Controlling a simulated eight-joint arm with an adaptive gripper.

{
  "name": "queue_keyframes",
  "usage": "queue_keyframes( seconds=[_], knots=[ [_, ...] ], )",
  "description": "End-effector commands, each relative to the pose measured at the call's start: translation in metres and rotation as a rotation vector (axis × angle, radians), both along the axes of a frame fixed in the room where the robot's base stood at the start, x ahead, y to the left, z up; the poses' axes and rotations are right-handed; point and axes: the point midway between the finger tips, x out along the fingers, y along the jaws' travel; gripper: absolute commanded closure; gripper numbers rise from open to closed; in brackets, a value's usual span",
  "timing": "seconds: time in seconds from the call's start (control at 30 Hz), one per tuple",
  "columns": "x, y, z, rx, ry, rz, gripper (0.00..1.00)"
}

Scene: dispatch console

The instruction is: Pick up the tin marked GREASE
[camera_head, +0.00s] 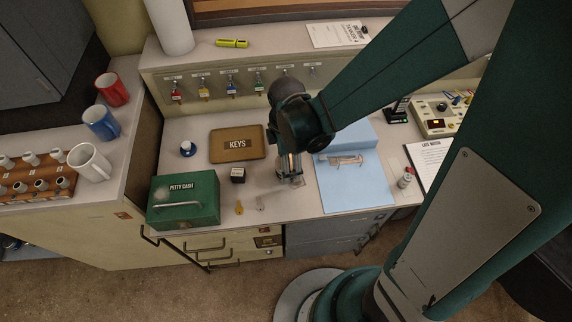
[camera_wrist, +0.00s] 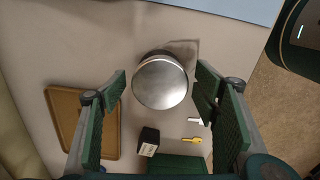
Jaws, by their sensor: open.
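A round tin with a plain silver lid (camera_wrist: 158,86) stands on the desk in the wrist view, and only a little of its dark side shows. No GREASE marking is readable. My gripper (camera_wrist: 161,78) is open, with its two green fingers apart to the left and right of the lid. The tin appears between them, with a gap on each side. In the head view my gripper (camera_head: 290,178) points down over the middle of the desk, right of the KEYS tray, and it largely hides the tin there.
The KEYS tray (camera_head: 237,145), a small black box (camera_head: 238,175) and two keys (camera_head: 239,207) lie left of my gripper. The green petty cash box (camera_head: 184,200) is at the front left. A blue mat (camera_head: 352,185) lies right, with a small bottle (camera_head: 405,178) beyond it.

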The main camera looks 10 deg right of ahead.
Motion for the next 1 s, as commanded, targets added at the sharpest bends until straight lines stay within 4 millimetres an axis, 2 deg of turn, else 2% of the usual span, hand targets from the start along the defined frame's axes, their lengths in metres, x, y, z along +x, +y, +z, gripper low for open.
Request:
queue_keyframes(
  seconds=[0.1, 0.23, 0.83, 1.0],
  knots=[
    [0.0, 0.0, -0.012, 0.0, 0.0, 0.0, 0.4],
    [0.0, 0.0, -0.018, 0.0, 0.0, 0.0, 0.4],
    [0.0, 0.0, -0.019, 0.0, 0.0, 0.0, 0.4],
    [0.0, 0.0, -0.019, 0.0, 0.0, 0.0, 0.61]
  ],
)
